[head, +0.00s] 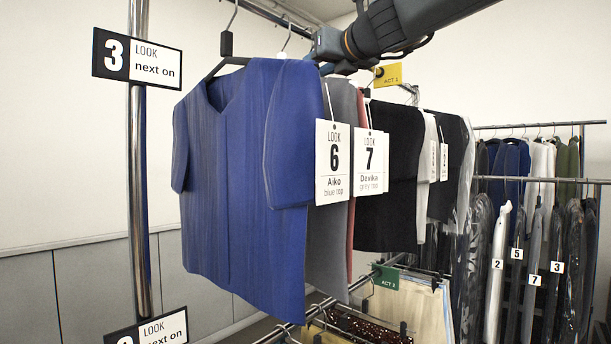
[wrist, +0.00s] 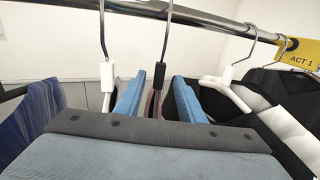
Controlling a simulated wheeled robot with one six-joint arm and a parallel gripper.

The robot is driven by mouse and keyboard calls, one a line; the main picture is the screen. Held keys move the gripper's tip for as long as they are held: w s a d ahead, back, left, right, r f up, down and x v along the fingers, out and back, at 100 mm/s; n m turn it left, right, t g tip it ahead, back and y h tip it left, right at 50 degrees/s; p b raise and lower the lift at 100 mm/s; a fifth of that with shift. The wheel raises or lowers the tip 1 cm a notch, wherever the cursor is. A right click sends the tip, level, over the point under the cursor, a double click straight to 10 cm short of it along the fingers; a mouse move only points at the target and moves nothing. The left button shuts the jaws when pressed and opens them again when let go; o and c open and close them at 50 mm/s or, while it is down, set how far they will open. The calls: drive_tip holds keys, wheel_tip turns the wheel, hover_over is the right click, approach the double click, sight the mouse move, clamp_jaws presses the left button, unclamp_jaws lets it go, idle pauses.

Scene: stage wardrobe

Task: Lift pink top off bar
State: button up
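The pink top (head: 351,232) shows in the head view only as a thin reddish strip behind the grey top; the rest is hidden. In the wrist view a small pinkish patch (wrist: 152,102) shows between my fingers, below a hanger with a black block (wrist: 161,78). That hanger's hook is on the bar (wrist: 190,14). My gripper (wrist: 159,88) is open, with one blue finger on each side of this hanger's stem and a gap on both sides.
The blue top (head: 235,180) with tag 6 hangs in front, then the grey top (head: 328,240) with tag 7. A lower rail carries a green ACT 2 sign (head: 391,279).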

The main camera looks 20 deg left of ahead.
drive_tip(key=shift+x, duration=0.8)
drive_tip(key=shift+s, duration=0.1)
drive_tip(key=shift+c, duration=0.2)
clamp_jaws()
drive_tip(key=shift+r+p, duration=0.25)
drive_tip(key=shift+p, duration=0.05)
